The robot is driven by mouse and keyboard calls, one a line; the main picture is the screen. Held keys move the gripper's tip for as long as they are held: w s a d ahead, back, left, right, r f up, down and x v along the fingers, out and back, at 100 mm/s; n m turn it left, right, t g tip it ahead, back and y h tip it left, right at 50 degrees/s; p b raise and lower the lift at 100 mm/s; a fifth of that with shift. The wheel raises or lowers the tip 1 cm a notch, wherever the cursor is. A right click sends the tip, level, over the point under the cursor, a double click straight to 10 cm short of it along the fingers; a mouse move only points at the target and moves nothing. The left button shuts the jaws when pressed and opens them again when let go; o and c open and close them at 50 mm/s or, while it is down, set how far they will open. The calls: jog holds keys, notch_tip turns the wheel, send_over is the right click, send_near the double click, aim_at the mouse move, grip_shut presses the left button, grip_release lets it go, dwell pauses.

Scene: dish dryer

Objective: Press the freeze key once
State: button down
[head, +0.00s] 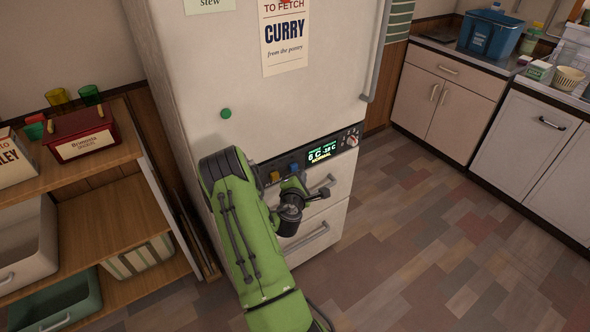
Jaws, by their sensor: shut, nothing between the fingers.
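The control panel (345,143) runs across the front of the white fridge, below its large door. Its lit display (322,152) reads about 6 C and -18 C, with a yellow line under them. A blue key (294,168) and a yellowish key (275,176) show left of the display, partly behind my wrist. I cannot read any key's label, so I cannot tell which is the freeze key. My gripper (319,193) is small and dark in the head view, just below the panel in front of the upper drawer. It is shut and empty; contact with the fridge cannot be made out.
Drawer handles (306,238) stick out below the panel, close to my arm. Wooden shelves (112,207) with boxes and bins stand at the left. Cabinets (450,95) line the right wall. The tiled floor (440,240) right of the fridge is clear.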

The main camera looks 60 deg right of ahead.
jog(key=shift+w, duration=0.1)
dwell(0.3)
jog(key=shift+w+d+p, duration=0.2)
jog(key=shift+w+p, duration=0.1)
jog(key=shift+p, duration=0.2)
jog(key=shift+w+d+p, duration=0.4)
jog(key=shift+w+p, duration=0.35)
jog(key=shift+p, duration=0.15)
dwell(0.6)
jog(key=s+a+b, duration=0.1)
jog(key=s+b, duration=0.1)
jog(key=shift+s+a+b, duration=0.1)
jog(key=shift+b, duration=0.2)
dwell(0.3)
dwell(0.8)
